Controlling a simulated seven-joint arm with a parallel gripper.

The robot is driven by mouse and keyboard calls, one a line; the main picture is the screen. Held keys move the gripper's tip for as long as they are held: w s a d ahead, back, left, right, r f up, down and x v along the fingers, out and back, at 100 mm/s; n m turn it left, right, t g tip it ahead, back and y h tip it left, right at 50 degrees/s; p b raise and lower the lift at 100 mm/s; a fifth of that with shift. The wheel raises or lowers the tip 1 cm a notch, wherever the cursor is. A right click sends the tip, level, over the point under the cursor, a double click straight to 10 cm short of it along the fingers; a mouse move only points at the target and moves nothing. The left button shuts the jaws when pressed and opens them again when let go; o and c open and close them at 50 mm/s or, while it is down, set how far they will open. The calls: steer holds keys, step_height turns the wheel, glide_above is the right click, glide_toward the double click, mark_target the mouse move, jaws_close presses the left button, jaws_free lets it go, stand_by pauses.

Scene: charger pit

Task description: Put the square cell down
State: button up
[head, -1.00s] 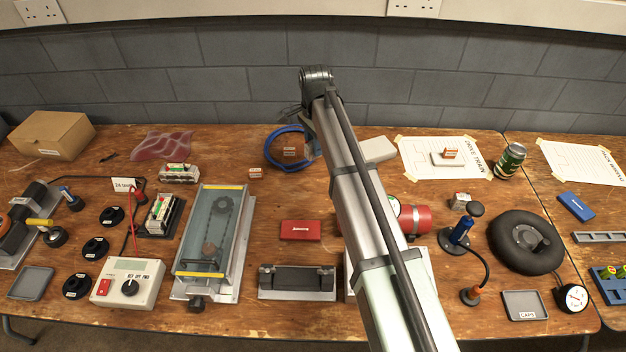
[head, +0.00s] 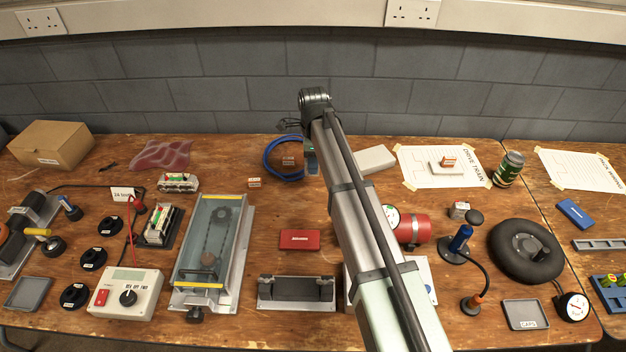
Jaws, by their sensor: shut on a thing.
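My gripper (head: 309,164) hangs at the far end of my arm, at the right edge of the blue coil, and is mostly hidden behind the arm. Its fingertips do not show clearly. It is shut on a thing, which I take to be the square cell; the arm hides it. A small orange-and-white labelled block (head: 288,160) sits within the blue coil, left of the gripper and apart from it. A similar block (head: 254,182) lies on the wooden bench to the left. Another (head: 449,162) rests on a pale pad on the drive train sheet.
The blue coil (head: 268,164) lies beside the gripper. A red box (head: 299,240), a long clear-covered tray (head: 208,240) and a pale block (head: 375,160) stand nearby. A red cylinder (head: 413,229) is right of my arm. Bare bench shows between the coil and the red box.

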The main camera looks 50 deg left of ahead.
steer(key=shift+f, duration=3.5)
steer(key=shift+f, duration=0.15)
steer(key=o, duration=1.1)
steer(key=shift+o, duration=0.2)
step_height(320, 180, up, 12)
steer(key=shift+r, duration=0.2)
